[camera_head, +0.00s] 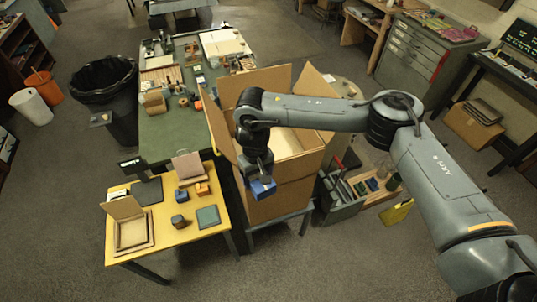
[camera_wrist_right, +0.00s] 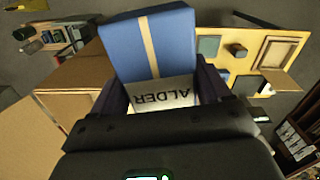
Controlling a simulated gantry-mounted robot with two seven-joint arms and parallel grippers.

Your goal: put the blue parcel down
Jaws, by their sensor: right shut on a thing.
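The blue parcel (camera_head: 263,189) has a tan band in the right wrist view (camera_wrist_right: 150,45) and a white label reading "ALDER". My right gripper (camera_head: 258,177) is shut on it. It holds the parcel in front of the large open cardboard box, off to the right of the yellow table (camera_head: 170,243) in the head view. In the right wrist view the dark fingers stand on either side of the label. Whether the parcel touches anything below is not clear. My left gripper is not in view.
The cardboard box (camera_head: 280,208) stands with flaps up on a stand. The yellow table carries a green square (camera_head: 208,217), a dark block (camera_head: 179,222) and open-lidded boxes (camera_head: 131,234). A green table (camera_head: 165,138) with many items lies behind. A grey toolbox (camera_head: 342,207) is right.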

